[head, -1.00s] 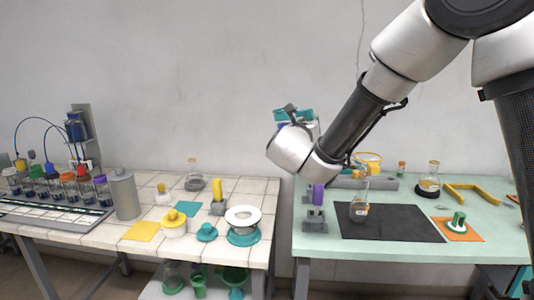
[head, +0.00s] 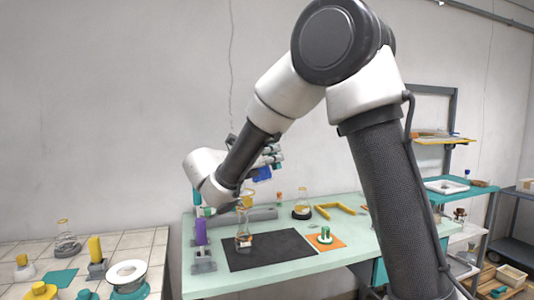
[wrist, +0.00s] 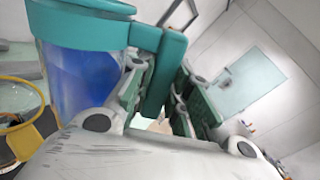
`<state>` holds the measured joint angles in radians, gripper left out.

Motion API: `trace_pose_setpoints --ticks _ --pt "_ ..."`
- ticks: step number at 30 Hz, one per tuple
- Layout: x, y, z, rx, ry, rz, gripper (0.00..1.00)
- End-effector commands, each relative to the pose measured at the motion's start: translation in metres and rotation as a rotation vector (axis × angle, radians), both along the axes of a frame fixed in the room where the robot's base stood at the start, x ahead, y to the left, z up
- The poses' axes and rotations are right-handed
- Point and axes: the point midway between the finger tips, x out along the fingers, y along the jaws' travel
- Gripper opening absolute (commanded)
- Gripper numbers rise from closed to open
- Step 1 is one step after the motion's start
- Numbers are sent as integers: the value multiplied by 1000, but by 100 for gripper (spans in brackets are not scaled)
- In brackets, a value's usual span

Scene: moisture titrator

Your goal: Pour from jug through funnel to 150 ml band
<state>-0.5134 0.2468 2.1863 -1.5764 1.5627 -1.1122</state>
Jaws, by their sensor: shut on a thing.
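My gripper (head: 270,158) is shut on the teal handle (wrist: 164,70) of a clear jug with a teal rim. Blue liquid (wrist: 85,80) shows inside the jug; the jug (head: 262,174) is partly hidden behind my arm in the head view. It is held in the air above the table, up and slightly right of a clear flask (head: 243,242). The flask stands on a black mat, with a yellow funnel (head: 246,201) above it. The funnel's yellow rim (wrist: 22,120) shows at the left of the wrist view, beside the jug. The 150 ml band is too small to make out.
A purple-topped grey stand (head: 201,240) is left of the black mat (head: 275,255). An orange mat (head: 335,243) with a green-and-white piece, a dark-bottomed flask (head: 302,208) and a yellow frame (head: 338,209) are to the right. A tiled table (head: 35,255) stands at the left.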

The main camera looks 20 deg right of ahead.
Motion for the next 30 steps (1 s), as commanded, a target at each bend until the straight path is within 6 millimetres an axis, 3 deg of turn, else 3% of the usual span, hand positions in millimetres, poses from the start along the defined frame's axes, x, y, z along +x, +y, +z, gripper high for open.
trace_pose_setpoints --ticks 9,19,30 --pt "0 0 -30 -1 -1 2 0" --pt "4 2 3 -123 210 1 0" --pt "3 2 2 -124 212 2 0"
